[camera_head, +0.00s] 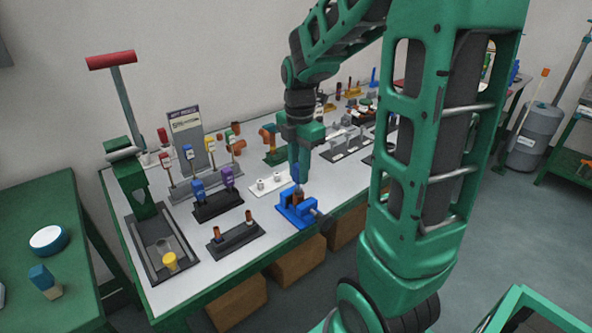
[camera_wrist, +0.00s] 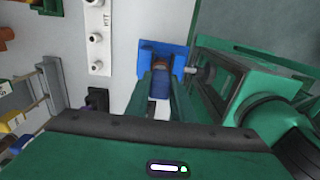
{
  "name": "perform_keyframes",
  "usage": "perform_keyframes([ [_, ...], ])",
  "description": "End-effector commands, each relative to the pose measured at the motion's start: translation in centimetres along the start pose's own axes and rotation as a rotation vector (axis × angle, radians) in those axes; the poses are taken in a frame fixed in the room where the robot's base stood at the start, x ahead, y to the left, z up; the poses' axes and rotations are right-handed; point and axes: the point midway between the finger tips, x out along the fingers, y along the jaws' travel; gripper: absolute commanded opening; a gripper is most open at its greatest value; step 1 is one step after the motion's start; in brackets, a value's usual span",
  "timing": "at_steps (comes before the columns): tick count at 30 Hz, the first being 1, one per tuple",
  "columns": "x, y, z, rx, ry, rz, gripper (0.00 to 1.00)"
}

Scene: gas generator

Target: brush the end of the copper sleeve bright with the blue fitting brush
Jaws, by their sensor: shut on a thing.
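My gripper (camera_head: 299,172) points down over the blue vise (camera_head: 298,211) near the front edge of the workbench. It is shut on the blue fitting brush (camera_wrist: 160,84), whose handle shows between both fingers (camera_wrist: 161,97) in the wrist view. The brush is roughly upright. The copper sleeve (camera_wrist: 161,65) shows as a brown patch at the vise (camera_wrist: 146,46), just beyond the handle. The brush's lower end and the sleeve's end are hidden, so I cannot tell whether they touch.
A black stand (camera_head: 240,242) with two copper pieces is left of the vise. Behind it is a black holder (camera_head: 218,207) with blue and purple-handled tools. A white fitting plate (camera_head: 268,185) lies beside the vise. A grey tray (camera_head: 160,248) is at the bench's left end.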

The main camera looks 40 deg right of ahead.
Motion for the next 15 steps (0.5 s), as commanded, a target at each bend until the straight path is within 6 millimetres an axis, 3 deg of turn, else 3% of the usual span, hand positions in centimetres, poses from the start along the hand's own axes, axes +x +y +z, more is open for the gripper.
perform_keyframes([
  [15, -2.9, 0.0, 0.0, 0.001, 0.000, 0.001, 0.05],
])
